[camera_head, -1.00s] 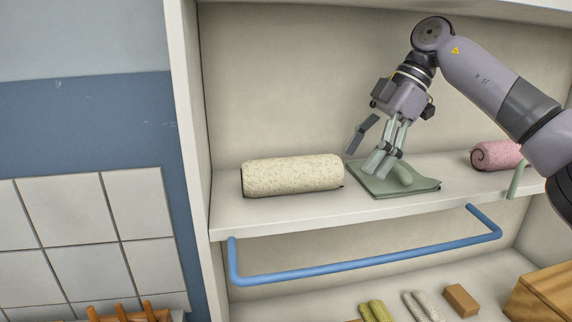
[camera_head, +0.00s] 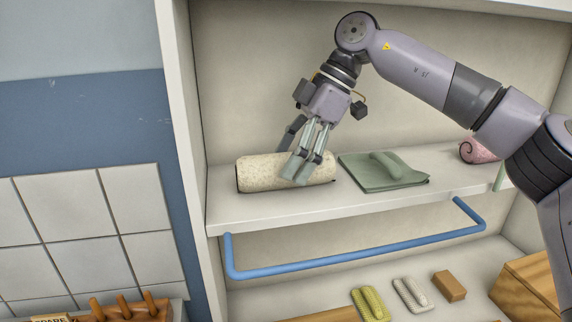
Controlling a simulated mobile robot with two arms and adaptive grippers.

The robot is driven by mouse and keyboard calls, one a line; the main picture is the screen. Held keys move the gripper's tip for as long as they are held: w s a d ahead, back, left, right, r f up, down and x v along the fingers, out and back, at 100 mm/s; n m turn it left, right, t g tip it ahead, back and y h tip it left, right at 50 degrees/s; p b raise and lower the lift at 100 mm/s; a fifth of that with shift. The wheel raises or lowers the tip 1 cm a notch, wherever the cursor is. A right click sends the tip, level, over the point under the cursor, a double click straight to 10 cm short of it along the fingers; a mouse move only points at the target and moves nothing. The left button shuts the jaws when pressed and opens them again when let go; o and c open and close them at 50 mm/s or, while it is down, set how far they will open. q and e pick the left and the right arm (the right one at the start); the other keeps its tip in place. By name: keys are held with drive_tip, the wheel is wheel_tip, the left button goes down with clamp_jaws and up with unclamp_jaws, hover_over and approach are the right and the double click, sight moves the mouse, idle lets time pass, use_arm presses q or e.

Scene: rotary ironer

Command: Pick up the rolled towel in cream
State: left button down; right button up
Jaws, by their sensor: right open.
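The cream rolled towel (camera_head: 262,173) lies on its side on the white shelf (camera_head: 245,213), near the shelf's left end. My right gripper (camera_head: 291,165) is open and comes down from above at the towel's right half. Its near fingers overlap the front of the towel in the picture, and the other finger is partly hidden behind the towel's top. I cannot tell whether the fingers touch the towel. My left gripper is not in view.
A folded green cloth (camera_head: 365,178) lies right of the towel, and a pink rolled towel (camera_head: 473,151) lies farther right. A blue rail (camera_head: 350,256) runs below the shelf edge. Brushes (camera_head: 370,303) and a brown block (camera_head: 449,286) lie on the lower shelf.

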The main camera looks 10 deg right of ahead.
drive_tip(key=shift+a+f, duration=0.35)
drive_tip(key=shift+f, duration=0.25)
drive_tip(key=shift+w+a+f, duration=0.1)
drive_tip(key=shift+f, duration=0.35)
drive_tip(key=c, duration=1.3)
drive_tip(key=shift+r, duration=0.1)
